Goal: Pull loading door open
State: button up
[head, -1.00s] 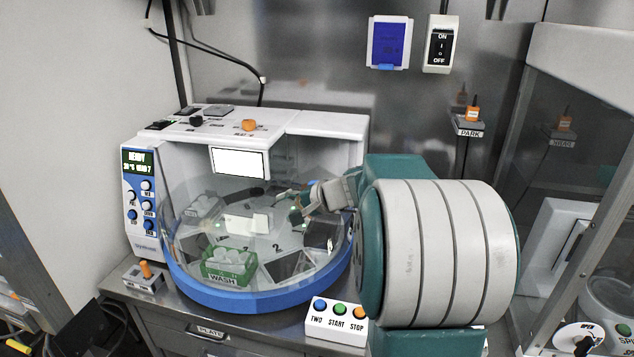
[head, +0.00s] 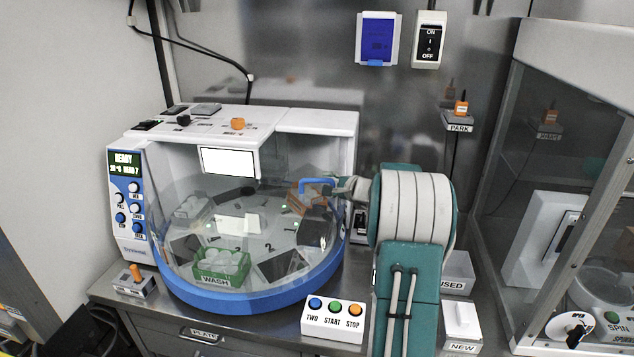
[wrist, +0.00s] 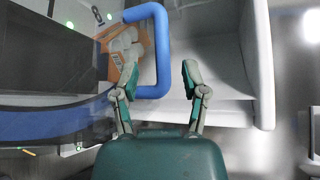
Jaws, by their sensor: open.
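The loading door's blue U-shaped handle (head: 317,182) is on the right side of the white machine, in front of an orange rack (head: 303,199). The handle also shows large in the wrist view (wrist: 162,45). My gripper (wrist: 159,62) is open, with one finger on each side of the handle's near upright bar in that view. I cannot tell whether either finger touches it. In the head view my gripper (head: 340,185) is just right of the handle, its fingertips partly hidden. The door panel is clear and hard to make out, so its position is unclear.
The machine's round blue-rimmed base (head: 225,302) holds a green WASH rack (head: 222,266) and dark slots. A button box (head: 333,320) stands in front. NEW (head: 461,322) and USED (head: 457,272) bins are right of my arm. A glass-sided cabinet (head: 560,200) stands farther right.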

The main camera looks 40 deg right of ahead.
aim_at(320, 182)
jog(key=shift+x, duration=2.4)
grip_shut()
